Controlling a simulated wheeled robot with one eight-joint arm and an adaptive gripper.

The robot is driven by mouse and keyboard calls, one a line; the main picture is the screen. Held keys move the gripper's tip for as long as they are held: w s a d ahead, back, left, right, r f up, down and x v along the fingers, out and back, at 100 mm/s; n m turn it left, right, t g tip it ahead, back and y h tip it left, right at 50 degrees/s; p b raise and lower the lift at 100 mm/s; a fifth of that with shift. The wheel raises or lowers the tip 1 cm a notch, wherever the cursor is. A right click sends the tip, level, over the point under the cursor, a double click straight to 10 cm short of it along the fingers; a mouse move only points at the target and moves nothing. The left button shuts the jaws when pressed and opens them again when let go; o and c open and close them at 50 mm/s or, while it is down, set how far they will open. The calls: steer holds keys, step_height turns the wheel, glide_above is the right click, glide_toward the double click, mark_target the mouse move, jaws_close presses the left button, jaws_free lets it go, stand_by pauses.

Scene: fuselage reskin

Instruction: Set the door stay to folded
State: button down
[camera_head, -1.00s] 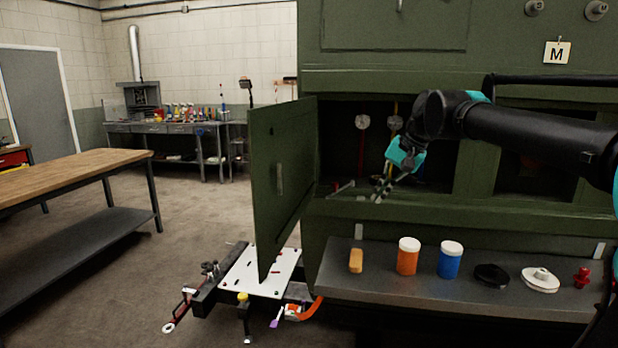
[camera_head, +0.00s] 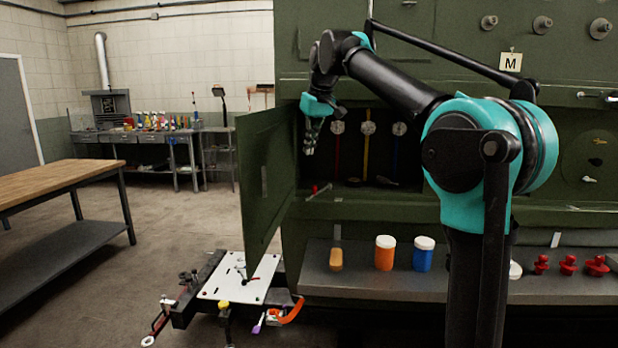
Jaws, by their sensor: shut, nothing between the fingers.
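The green door (camera_head: 265,180) stands open to the left of the compartment (camera_head: 365,165) in the green fuselage panel. A short thin grey rod with a red spot by it, probably the door stay (camera_head: 318,192), slants at the compartment's lower left sill, near the hinge side. Whether it touches the door is too small to tell. My gripper (camera_head: 309,152) hangs fingers down, shut and empty, at the left side of the opening, close to the door's hinge edge. It is above the rod and apart from it in the picture.
Round tags on red, yellow (camera_head: 367,128) and blue straps hang in the compartment. The shelf below holds a tan block (camera_head: 336,259), an orange jar (camera_head: 384,253), a blue jar (camera_head: 423,254) and red knobs. A cart with a white plate (camera_head: 240,276) stands under the door.

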steer(key=x, duration=1)
steer(key=shift+f, duration=0.2)
steer(key=s+d, duration=0.2)
steer(key=s, duration=0.1)
steer(key=shift+s+d+r, duration=0.1)
steer(key=shift+d, duration=0.2)
